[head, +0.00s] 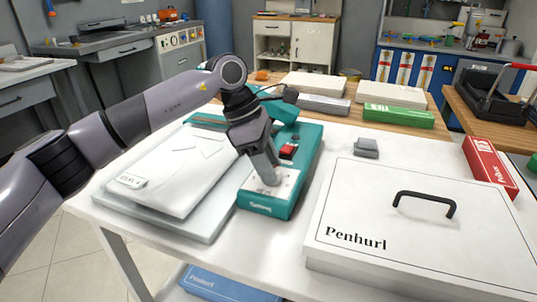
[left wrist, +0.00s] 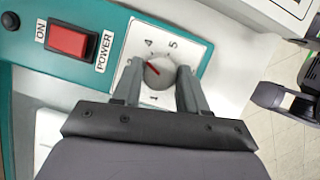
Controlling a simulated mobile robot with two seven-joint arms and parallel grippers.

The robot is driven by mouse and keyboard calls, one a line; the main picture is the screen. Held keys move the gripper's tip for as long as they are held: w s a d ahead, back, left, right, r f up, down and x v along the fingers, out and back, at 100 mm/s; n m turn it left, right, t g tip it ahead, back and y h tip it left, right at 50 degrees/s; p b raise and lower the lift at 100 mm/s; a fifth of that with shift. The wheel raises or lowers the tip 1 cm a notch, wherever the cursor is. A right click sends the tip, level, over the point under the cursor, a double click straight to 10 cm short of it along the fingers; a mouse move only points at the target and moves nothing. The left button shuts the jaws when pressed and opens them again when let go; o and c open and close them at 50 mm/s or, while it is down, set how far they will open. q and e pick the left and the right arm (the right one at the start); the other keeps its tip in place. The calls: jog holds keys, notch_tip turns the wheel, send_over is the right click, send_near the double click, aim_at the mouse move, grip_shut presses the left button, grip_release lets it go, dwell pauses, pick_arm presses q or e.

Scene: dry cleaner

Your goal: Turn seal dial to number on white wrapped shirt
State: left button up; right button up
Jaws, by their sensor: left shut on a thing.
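The teal sealer (head: 312,150) stands on the white table, with a white dial plate at its near end. My left gripper (head: 272,182) reaches down onto that plate. In the left wrist view, the fingers of my left gripper (left wrist: 158,84) are shut on the round grey seal dial (left wrist: 158,76), one on each side. The white wrapped shirt (head: 185,165) lies left of the sealer. Its small label (head: 131,181) is too small to read. My right gripper is out of view.
A red power switch (left wrist: 73,40) sits beside the dial plate. A large white Penhurl box (head: 420,220) with a black handle stands close on the right. A small grey block (head: 366,148) and a red box (head: 490,167) lie behind it.

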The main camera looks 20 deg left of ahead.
pick_arm(q)
jog(key=m+g+p, duration=0.1)
jog(key=m, duration=0.2)
jog(key=shift+w, duration=0.1)
jog(key=shift+m+g+p, duration=0.4)
jog(key=shift+m, duration=0.4)
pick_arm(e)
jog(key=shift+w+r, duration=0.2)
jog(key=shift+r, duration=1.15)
pick_arm(q)
jog(key=o, duration=1)
jog(key=shift+p+v, duration=0.3)
jog(key=shift+v, duration=3.25)
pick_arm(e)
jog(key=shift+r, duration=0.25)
pick_arm(q)
jog(key=shift+w+d+r, duration=0.1)
